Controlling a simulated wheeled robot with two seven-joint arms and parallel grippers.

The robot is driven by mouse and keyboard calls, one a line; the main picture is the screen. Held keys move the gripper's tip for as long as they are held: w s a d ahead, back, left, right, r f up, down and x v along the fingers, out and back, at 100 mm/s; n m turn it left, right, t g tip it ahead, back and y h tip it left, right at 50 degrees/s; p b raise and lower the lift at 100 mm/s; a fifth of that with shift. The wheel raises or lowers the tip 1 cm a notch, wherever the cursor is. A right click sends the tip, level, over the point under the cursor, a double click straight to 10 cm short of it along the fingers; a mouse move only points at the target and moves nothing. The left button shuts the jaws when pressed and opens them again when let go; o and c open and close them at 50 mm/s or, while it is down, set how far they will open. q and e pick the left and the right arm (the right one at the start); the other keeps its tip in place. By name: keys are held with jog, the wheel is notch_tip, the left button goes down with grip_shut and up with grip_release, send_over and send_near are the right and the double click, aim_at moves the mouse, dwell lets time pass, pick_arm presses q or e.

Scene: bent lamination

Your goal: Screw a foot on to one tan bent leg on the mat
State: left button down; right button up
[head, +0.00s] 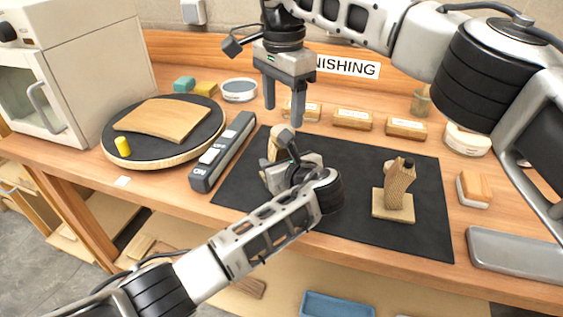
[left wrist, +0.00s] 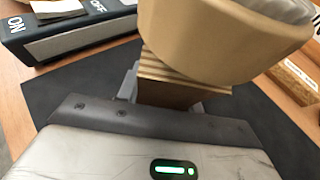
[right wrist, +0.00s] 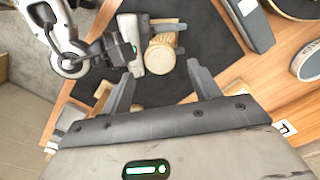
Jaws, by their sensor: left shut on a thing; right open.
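My left gripper (head: 274,172) is low over the black mat (head: 330,215). It is shut on a tan layered leg, whose plywood edges show in the left wrist view (left wrist: 172,88). A round tan piece, seemingly a foot (left wrist: 215,42), sits on top of that leg; whether it is threaded on is hidden. It also shows in the right wrist view (right wrist: 160,55). My right gripper (head: 284,98) is open and empty above the mat's back edge, its fingers pointing down. Another tan bent leg (head: 399,182), dark-topped, stands on a square base (head: 393,207) at the mat's right.
A grey ON/OFF switch bar (head: 222,152) lies left of the mat. Labelled wood blocks (head: 352,119) line the back. A grey tray (head: 510,250) is at right.

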jog(key=shift+c, duration=0.4)
jog(key=shift+r+n, duration=1.2)
jog(key=shift+r, duration=0.65)
jog(key=shift+f, duration=0.15)
jog(key=shift+f, duration=3.9)
jog(key=c, duration=1)
jog(key=o, duration=1.1)
